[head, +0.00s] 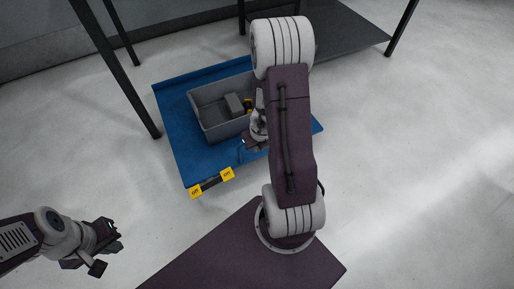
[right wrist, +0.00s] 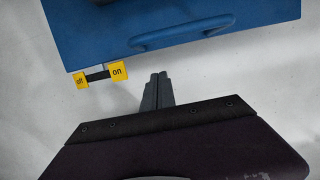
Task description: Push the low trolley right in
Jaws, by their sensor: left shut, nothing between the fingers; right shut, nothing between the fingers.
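The low blue trolley (head: 172,112) stands on the floor, its back part between the dark legs of a frame and its front sticking out. It carries a grey bin (head: 203,105). Its front edge and blue handle (right wrist: 180,35) show in the right wrist view. My right gripper (right wrist: 158,76) is shut and empty, apart from the handle in that view. In the head view my right gripper (head: 254,143) is partly hidden by my own arm, near the trolley's front. My left gripper (head: 108,238) is shut and empty over the floor at lower left.
Yellow off and on tags (head: 211,183) with a black bar sit at the trolley's front left corner. The bin holds a grey block (head: 234,104) and something yellow. A dark frame leg (head: 125,75) stands left of the trolley, and a dark shelf (head: 345,35) lies at right. Floor around is clear.

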